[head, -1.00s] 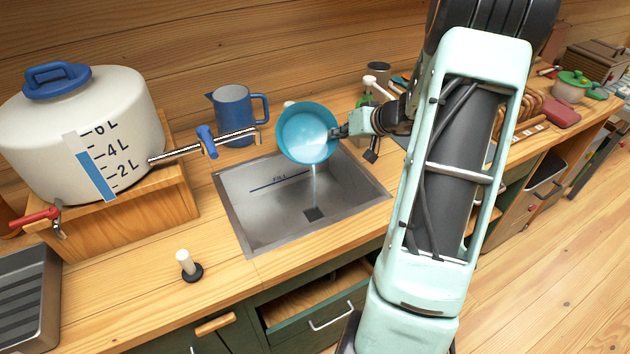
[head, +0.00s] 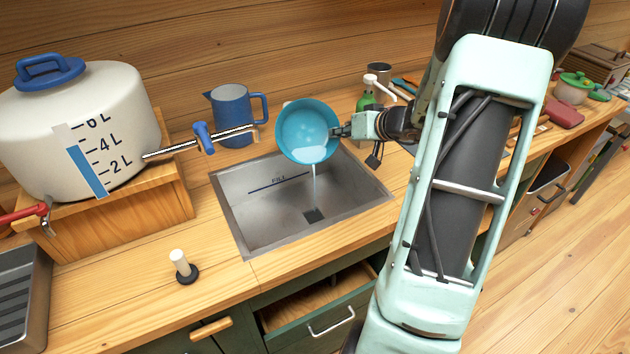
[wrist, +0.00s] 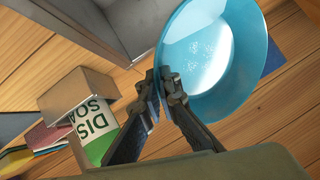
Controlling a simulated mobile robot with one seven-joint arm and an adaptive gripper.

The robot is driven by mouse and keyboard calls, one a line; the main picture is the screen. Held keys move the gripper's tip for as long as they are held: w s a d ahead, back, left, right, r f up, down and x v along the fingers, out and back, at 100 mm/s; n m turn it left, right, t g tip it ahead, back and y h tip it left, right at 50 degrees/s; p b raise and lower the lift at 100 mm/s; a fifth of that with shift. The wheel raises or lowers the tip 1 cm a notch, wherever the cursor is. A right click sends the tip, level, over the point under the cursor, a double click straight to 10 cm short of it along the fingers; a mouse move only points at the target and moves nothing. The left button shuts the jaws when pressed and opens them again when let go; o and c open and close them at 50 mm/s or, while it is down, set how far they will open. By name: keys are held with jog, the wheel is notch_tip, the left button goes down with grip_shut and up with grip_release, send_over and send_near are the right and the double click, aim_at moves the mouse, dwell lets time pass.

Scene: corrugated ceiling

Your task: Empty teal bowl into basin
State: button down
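The teal bowl (head: 306,124) is tilted above the back of the sink basin, its opening toward the head camera. Whitish water pools at its lower side, and a thin stream falls from its rim toward the drain. My gripper (head: 340,131) is shut on the bowl's right rim. In the wrist view my gripper (wrist: 162,92) pinches the rim of the teal bowl (wrist: 235,85), with water inside it. The steel basin (head: 265,215) has a "FILL" line on its back wall and a dark drain. I see no standing water in it.
A white tank (head: 125,120) with a blue-handled tap (head: 204,136) stands left of the basin. A blue pitcher (head: 232,112) is behind it. A soap bottle (wrist: 97,140) is near my gripper. A stopper (head: 183,268) stands on the front counter. A drawer (head: 318,310) below is open.

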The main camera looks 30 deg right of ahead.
jog(key=shift+s+a+r+n+t+b, duration=0.1)
jog(key=shift+s+r+n+t+b, duration=0.25)
jog(key=shift+t+b, duration=0.95)
jog(key=shift+s+a+r+t+b, duration=0.1)
jog(key=shift+s+r+t+b, duration=0.2)
jog(key=shift+b, duration=0.55)
jog(key=shift+s+r+t+b, duration=0.1)
jog(key=shift+s+t+b, duration=0.25)
jog(key=shift+b, duration=0.45)
jog(key=shift+s+f+n+b, duration=0.15)
jog(key=shift+n+b, duration=0.1)
jog(key=shift+b, duration=0.35)
jog(key=shift+r+p, duration=0.3)
jog(key=shift+p, duration=0.05)
jog(key=g+p, duration=0.1)
jog(key=w+p, duration=0.1)
jog(key=p, duration=0.1)
jog(key=shift+w+r+g, duration=0.2)
jog(key=shift+w+g, duration=0.05)
jog(key=shift+g, duration=0.1)
jog(key=shift+w+f+m+g+p, duration=0.25)
jog(key=shift+m+g+p, duration=0.2)
jog(key=shift+p, duration=0.7)
jog(key=g+p, duration=0.1)
jog(key=f+p, duration=0.1)
jog(key=p, duration=0.1)
jog(key=shift+w+g, duration=0.3)
jog(key=shift+g, duration=0.05)
jog(key=shift+d+f, duration=0.2)
jog(key=shift+f, duration=0.2)
